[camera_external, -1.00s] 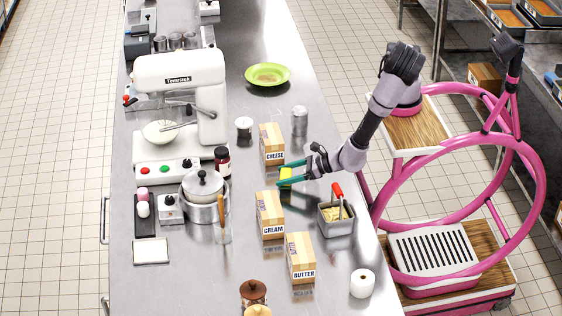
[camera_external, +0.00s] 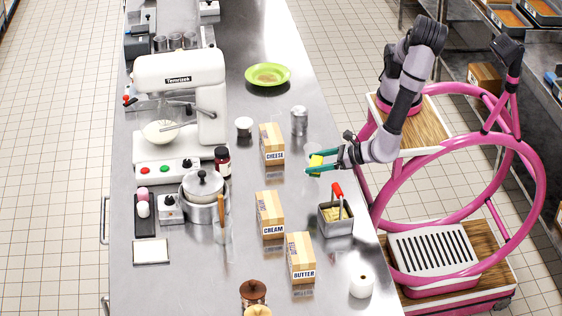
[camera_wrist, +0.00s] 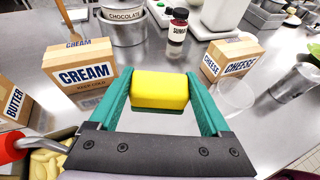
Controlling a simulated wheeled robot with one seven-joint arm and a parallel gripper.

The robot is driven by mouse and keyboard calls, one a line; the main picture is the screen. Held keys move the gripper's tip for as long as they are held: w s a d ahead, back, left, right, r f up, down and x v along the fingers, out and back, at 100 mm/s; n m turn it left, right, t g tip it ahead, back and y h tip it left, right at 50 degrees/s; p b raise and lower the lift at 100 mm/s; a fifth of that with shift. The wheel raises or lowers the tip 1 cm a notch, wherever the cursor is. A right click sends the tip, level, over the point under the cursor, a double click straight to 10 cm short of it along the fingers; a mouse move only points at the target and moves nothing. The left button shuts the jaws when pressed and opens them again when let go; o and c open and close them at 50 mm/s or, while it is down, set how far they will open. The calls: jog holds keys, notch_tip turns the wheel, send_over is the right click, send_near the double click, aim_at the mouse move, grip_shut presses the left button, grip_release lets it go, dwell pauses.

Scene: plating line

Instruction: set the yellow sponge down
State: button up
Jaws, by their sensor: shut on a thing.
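The yellow sponge (camera_external: 316,160) is a small block held between the green fingers of my gripper (camera_external: 318,165), above the right part of the steel counter. In the wrist view the sponge (camera_wrist: 160,90) sits level between the two fingertips of my gripper (camera_wrist: 160,95), with a finger on each side. Bare counter shows beyond it. The gap between the sponge and the counter is hard to judge.
The cheese box (camera_external: 272,145) stands left of the sponge, the cream box (camera_external: 270,216) and butter box (camera_external: 300,258) nearer the front. A metal tub (camera_external: 336,226) with a red-handled tool is close by. A clear round item (camera_wrist: 235,95) stands near the right finger.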

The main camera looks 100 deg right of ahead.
jog(key=s+a, duration=0.1)
jog(key=s, duration=0.2)
send_over(326, 198)
jog(key=shift+h, duration=0.3)
notch_tip(326, 198, down, 6)
jog(key=shift+f, duration=2.15)
jog(key=shift+w+f, duration=0.1)
jog(key=shift+f, duration=0.1)
jog(key=o, duration=1.1)
jog(key=shift+o, duration=0.2)
jog(key=shift+r, duration=0.1)
